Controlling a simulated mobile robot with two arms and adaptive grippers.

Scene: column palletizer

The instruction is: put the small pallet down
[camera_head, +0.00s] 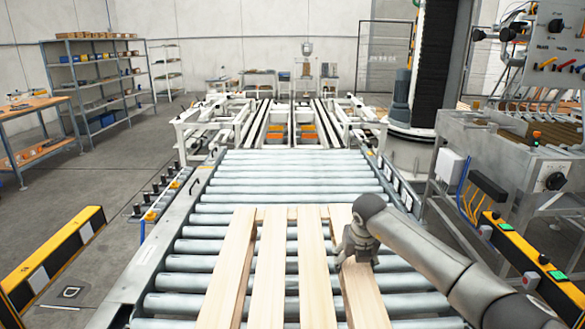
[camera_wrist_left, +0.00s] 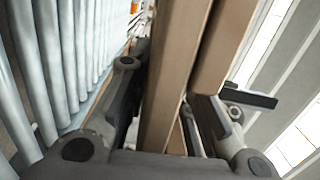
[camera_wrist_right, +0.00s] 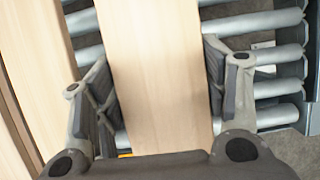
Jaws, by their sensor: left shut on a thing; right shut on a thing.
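The small pallet (camera_head: 272,268), of pale wooden planks, is over the roller conveyor in the head view, its far end toward the back. I cannot tell whether it touches the rollers. My right gripper (camera_head: 356,247) is shut on its right outer plank; in the right wrist view the fingers stand on both sides of that plank (camera_wrist_right: 155,50). My left gripper (camera_wrist_left: 170,98) shows only in the left wrist view, shut on a plank of the pallet (camera_wrist_left: 180,60). The pallet's near end is cut off by the head view's lower edge.
The roller conveyor (camera_head: 290,180) is bare beyond the pallet and leads to a white-framed conveyor section (camera_head: 250,125). Yellow-black barriers (camera_head: 55,255) stand at both sides. A control cabinet and machine (camera_head: 500,165) stand at right, shelves (camera_head: 95,85) at back left.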

